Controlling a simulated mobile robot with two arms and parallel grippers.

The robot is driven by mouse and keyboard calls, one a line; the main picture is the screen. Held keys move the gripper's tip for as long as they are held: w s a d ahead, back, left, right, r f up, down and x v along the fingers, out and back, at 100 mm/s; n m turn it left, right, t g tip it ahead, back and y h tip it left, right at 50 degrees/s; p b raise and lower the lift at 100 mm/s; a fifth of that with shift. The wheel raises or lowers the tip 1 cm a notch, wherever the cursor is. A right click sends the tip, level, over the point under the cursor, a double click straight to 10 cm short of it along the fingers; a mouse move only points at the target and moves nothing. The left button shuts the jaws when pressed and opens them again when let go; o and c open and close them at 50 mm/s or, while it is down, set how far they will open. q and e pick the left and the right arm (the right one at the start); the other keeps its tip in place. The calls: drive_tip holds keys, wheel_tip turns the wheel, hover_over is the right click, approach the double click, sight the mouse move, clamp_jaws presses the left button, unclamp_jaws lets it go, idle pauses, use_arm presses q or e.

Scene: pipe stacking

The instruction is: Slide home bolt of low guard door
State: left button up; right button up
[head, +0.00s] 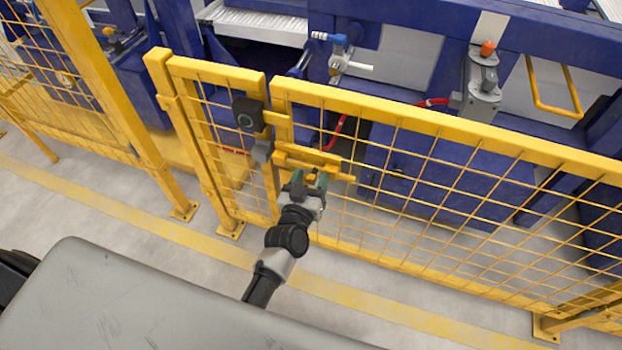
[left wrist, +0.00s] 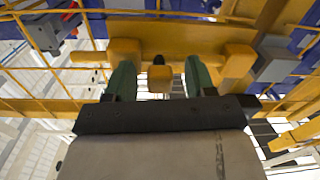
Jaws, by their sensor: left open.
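The low guard door (head: 440,122) is a yellow mesh panel with its left end beside a narrower fixed-looking yellow panel (head: 215,75). The yellow bolt (head: 305,158) lies across the door's left end, with a grey block (head: 262,150) to its left. My left gripper (head: 310,181) is at the bolt, just below and in front of it. In the left wrist view, its green fingers (left wrist: 159,82) stand apart on either side of a small yellow knob (left wrist: 159,79). My right gripper is not in view.
A black box (head: 248,114) sits on the narrow panel above the grey block. Blue machinery (head: 430,185) stands behind the mesh. A yellow floor stripe (head: 375,308) runs along the fence's near side, where the floor is clear.

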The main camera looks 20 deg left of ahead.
sight(291, 163)
use_arm(q)
clamp_jaws()
drive_tip(key=shift+a, duration=0.25)
drive_tip(key=a+p, duration=0.1)
drive_tip(key=a, duration=0.4)
drive_tip(key=shift+w+a, duration=0.15)
drive_tip(key=shift+a, duration=0.1)
unclamp_jaws()
drive_tip(key=shift+a, duration=0.15)
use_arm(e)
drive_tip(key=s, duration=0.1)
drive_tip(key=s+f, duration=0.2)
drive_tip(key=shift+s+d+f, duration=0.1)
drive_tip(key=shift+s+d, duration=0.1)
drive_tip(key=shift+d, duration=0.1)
